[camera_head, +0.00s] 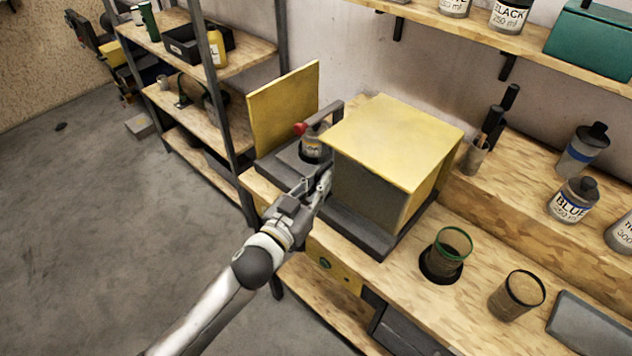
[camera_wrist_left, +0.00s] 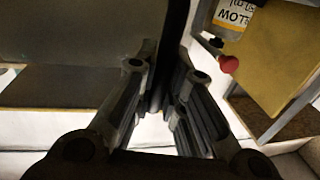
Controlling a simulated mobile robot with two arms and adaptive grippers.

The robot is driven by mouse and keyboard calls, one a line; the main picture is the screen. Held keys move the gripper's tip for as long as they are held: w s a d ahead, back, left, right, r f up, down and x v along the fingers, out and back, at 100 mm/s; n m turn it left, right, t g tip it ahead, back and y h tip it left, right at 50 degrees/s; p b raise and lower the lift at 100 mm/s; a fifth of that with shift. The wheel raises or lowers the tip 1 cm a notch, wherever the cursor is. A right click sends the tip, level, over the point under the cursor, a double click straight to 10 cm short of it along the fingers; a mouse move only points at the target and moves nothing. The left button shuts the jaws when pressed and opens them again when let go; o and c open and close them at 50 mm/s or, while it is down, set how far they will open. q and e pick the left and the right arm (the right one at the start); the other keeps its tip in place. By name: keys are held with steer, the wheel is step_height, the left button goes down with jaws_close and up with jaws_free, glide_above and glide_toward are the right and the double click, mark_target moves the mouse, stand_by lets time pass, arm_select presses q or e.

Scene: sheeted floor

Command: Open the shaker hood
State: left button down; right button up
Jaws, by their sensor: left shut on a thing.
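The shaker hood (camera_head: 395,140) is a box with a yellow top and a dark grey front on a dark grey base (camera_head: 365,232) on the bench. A gap separates it from an upright yellow panel (camera_head: 285,105) on its left. A can under a red knob (camera_head: 300,129) shows in this gap. The can (camera_wrist_left: 236,15) also shows in the left wrist view, with part of a yellow label. My left gripper (camera_head: 325,182) is at the hood's front left edge. In the left wrist view its fingers (camera_wrist_left: 167,75) close around a dark upright part of the hood. My right gripper is out of view.
Right of the hood, a green-rimmed cup (camera_head: 446,255) and a brown cup (camera_head: 516,295) sit on the bench (camera_head: 400,285). Paint bottles (camera_head: 572,200) stand on a raised shelf behind. A shelf rack (camera_head: 210,115) stands at the left. The floor in front is clear.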

arm_select(q)
steer(key=c, duration=1.5)
jaws_free()
steer(key=v, duration=1.2)
steer(key=shift+d, duration=0.1)
steer(key=s+a+f+n+g+y+b, duration=0.1)
steer(key=s+a+f+g+y, duration=0.15)
steer(key=f, duration=0.95)
steer(key=s+a+f+g+y, duration=0.15)
steer(key=a+f, duration=0.25)
steer(key=f, duration=0.8)
steer(key=s+a+f+n+g+y+b, duration=0.15)
steer(key=a+f, duration=0.25)
steer(key=f, duration=0.9)
steer(key=s+a+f+g+y, duration=0.25)
steer(key=s+f+g, duration=0.25)
steer(key=s+f, duration=0.75)
steer(key=s+f+g, duration=0.1)
steer(key=s+f, duration=0.2)
steer(key=s, duration=0.3)
steer(key=s+a+f+g+b, duration=0.1)
steer(key=s+f+g, duration=0.1)
steer(key=s, duration=0.4)
steer(key=s+f+g, duration=0.1)
steer(key=s+f, duration=0.4)
steer(key=s, duration=0.2)
steer(key=shift+a+f+n+g, duration=0.1)
steer(key=shift+a+n+g, duration=0.15)
steer(key=shift+a, duration=0.05)
